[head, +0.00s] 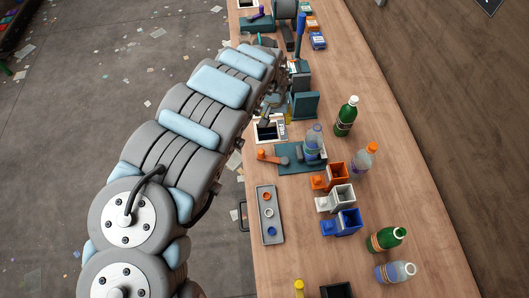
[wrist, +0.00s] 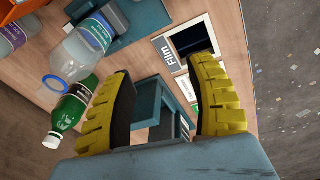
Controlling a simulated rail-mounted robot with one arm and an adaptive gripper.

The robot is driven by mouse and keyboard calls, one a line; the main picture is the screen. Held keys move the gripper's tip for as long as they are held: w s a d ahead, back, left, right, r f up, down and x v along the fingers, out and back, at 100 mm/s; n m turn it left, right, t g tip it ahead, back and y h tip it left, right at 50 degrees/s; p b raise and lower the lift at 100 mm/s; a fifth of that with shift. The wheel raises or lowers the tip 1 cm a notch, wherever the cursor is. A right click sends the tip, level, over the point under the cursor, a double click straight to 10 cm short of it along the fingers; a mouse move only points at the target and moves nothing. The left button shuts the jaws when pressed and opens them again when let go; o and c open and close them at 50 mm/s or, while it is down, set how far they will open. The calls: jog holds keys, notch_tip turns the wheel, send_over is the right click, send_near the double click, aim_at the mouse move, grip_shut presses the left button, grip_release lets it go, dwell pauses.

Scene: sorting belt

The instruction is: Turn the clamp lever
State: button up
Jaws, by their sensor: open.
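An orange lever (head: 270,156) sits on the left part of a teal base plate (head: 290,166) in the head view; I take it to be the clamp lever. The lever does not show in the wrist view.
A dark opening labelled Film (wrist: 190,40) lies beyond the fingers. Orange, white and blue bins (head: 347,222) and a grey tray (head: 270,222) lie nearer.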

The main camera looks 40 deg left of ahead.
jog(key=g, duration=0.2)
send_over(261, 150)
jog(key=shift+d+f+b, duration=0.2)
jog(key=shift+f+b, duration=0.55)
jog(key=shift+f, duration=7.1)
jog(key=shift+s+a+f, duration=0.1)
jog(key=shift+a+f, duration=0.05)
jog(key=shift+f, duration=0.4)
grip_shut()
